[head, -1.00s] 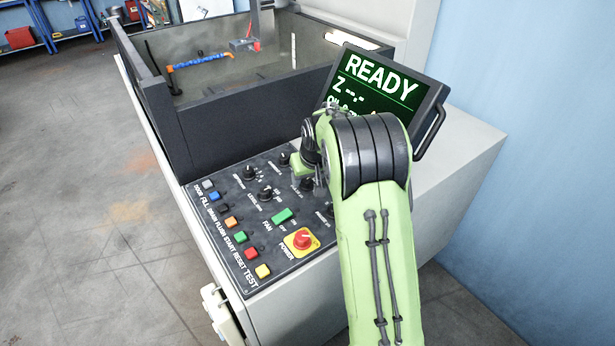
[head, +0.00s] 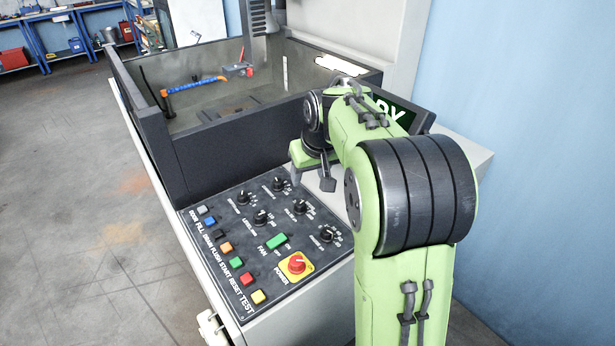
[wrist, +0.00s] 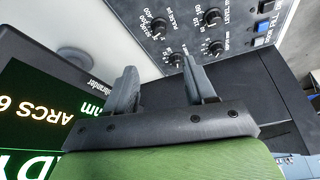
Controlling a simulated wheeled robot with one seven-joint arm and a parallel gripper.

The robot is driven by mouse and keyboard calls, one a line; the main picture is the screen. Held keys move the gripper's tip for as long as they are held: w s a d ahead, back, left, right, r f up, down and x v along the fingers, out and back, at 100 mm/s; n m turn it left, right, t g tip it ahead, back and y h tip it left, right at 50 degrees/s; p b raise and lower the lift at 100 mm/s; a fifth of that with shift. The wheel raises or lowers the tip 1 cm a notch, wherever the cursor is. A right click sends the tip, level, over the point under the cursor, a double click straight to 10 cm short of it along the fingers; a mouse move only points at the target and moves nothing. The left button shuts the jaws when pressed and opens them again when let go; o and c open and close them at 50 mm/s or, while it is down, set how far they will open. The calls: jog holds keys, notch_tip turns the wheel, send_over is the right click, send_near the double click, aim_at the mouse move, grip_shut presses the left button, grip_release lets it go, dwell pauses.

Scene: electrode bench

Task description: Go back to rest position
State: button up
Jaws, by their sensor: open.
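My gripper (head: 324,180) is raised above the back right part of the control panel (head: 212,270), in front of the screen. In the wrist view the two grey fingers of my gripper (wrist: 160,85) stand apart with nothing between them. The panel has several black knobs, a green fan switch (head: 277,241), a red power knob on a yellow plate (head: 296,264) and a column of coloured buttons. The panel's knobs also show in the wrist view, beyond the fingertips. My arm hides most of the screen (head: 390,110); part of it shows in the wrist view (wrist: 35,120).
An open dark-walled tank (head: 235,150) stands behind the panel, with a blue and orange hose (head: 195,85) inside. A pale blue wall (head: 530,150) is at the right. Open floor (head: 70,200) lies to the left.

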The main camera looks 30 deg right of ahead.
dwell(0.3)
jog(key=s+a+r, duration=0.2)
jog(key=s+a, duration=0.2)
jog(key=s, duration=0.4)
jog(key=s+a+r, duration=0.3)
jog(key=s+a, duration=0.1)
jog(key=s, duration=0.4)
jog(key=s+a+f+t, duration=0.1)
jog(key=s+f, duration=0.3)
jog(key=s, duration=0.7)
jog(key=shift+s+a+n, duration=0.2)
jog(key=shift+a+n, duration=0.2)
jog(key=shift+a, duration=0.15)
jog(key=shift+f, duration=0.1)
